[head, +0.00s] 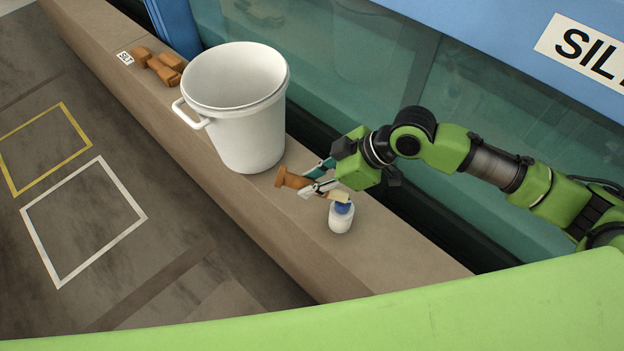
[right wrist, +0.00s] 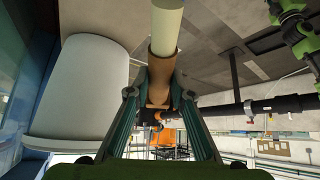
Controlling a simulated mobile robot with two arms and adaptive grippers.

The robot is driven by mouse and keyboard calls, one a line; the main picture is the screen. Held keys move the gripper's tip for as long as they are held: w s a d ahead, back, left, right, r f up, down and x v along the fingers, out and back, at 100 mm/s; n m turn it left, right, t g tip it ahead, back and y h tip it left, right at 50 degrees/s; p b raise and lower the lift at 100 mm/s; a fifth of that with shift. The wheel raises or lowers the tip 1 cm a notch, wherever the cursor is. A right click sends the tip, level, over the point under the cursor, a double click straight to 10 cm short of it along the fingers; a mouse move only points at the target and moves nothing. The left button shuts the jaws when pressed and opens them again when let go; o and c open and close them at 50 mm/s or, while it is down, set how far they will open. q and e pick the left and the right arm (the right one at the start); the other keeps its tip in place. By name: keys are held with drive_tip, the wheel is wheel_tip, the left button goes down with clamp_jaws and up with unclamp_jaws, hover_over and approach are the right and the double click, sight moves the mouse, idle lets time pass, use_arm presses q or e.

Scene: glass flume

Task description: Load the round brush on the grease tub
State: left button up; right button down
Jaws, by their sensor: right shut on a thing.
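The round brush (head: 290,179) has a brown handle and a cream, cylindrical end. My right gripper (head: 318,180) is shut on its brown part, and the brush lies nearly level, cream end to the right. The right wrist view shows the brush (right wrist: 166,30) between the fingers (right wrist: 158,92), cream end pointing away. A small white tub (head: 341,219) with a blue top, which I take as the grease tub, stands upright on the ledge. The cream end overlaps the blue top in the head view; I cannot tell whether they touch. My left gripper does not show.
A large white bucket (head: 248,130) with a side handle stands on the ledge (head: 395,262), left of my right gripper. Several brown blocks (head: 160,66) lie behind it by a small label (head: 125,58). The flume's glass wall (head: 480,90) runs behind. The front of the ledge is clear.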

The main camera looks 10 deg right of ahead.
drive_tip(key=shift+f, duration=0.25)
drive_tip(key=shift+w+p, duration=0.15)
drive_tip(key=shift+p, duration=0.15)
idle(0.6)
drive_tip(key=shift+s+p, duration=0.2)
drive_tip(key=shift+p, duration=0.2)
idle(0.8)
drive_tip(key=shift+w+p, duration=0.2)
drive_tip(key=shift+p, duration=0.15)
drive_tip(key=shift+s+p, duration=0.2)
drive_tip(key=shift+p, duration=0.15)
idle(0.9)
drive_tip(key=shift+r+p, duration=1.5)
drive_tip(key=shift+p, duration=0.35)
wheel_tip(320, 180, up, 5)
drive_tip(key=p, duration=0.5)
